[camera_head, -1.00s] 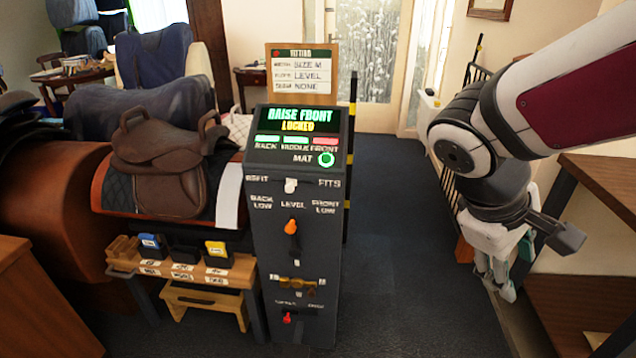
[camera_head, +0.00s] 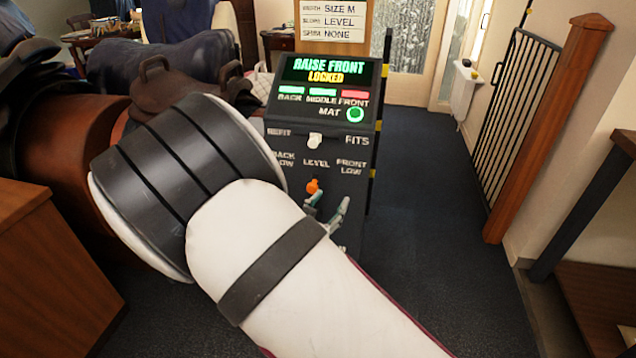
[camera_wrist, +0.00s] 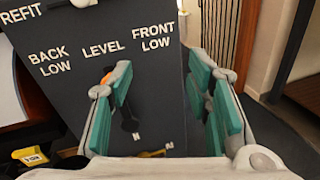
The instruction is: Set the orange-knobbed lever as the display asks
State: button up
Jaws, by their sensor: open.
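The orange-knobbed lever (camera_head: 313,186) stands on the dark panel below the word LEVEL, between BACK LOW and FRONT LOW. My gripper (camera_head: 330,212) is open in front of the panel, close to the lever and mostly to its right. In the wrist view my gripper (camera_wrist: 163,77) has its teal-padded fingers spread wide. The left finger is over the lever area, and only a bit of the orange knob (camera_wrist: 106,78) shows beside it. I cannot tell whether they touch. The display (camera_head: 326,71) reads RAISE FRONT, LOCKED.
BACK and MIDDLE bars are green, FRONT is red, and the MAT ring (camera_head: 355,114) is green. A white knob (camera_head: 315,140) sits between REFIT and FITS. A card (camera_head: 331,20) above reads SIZE M, LEVEL, NONE. My arm hides the panel's lower part. Floor is clear to the right.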

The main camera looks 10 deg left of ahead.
aim_at(312, 189)
jog(key=s+a+f+n+t+y, duration=0.1)
jog(key=a+f+n+y, duration=0.35)
jog(key=a, duration=0.25)
jog(key=w, duration=0.4)
jog(key=w+b, duration=0.1)
jog(key=w, duration=0.4)
jog(key=w+f+b, duration=0.1)
jog(key=w, duration=0.3)
jog(key=shift+w+d, duration=0.25)
jog(key=shift+d, duration=0.1)
jog(key=shift+r, duration=0.1)
jog(key=shift+c, duration=0.2)
grip_shut()
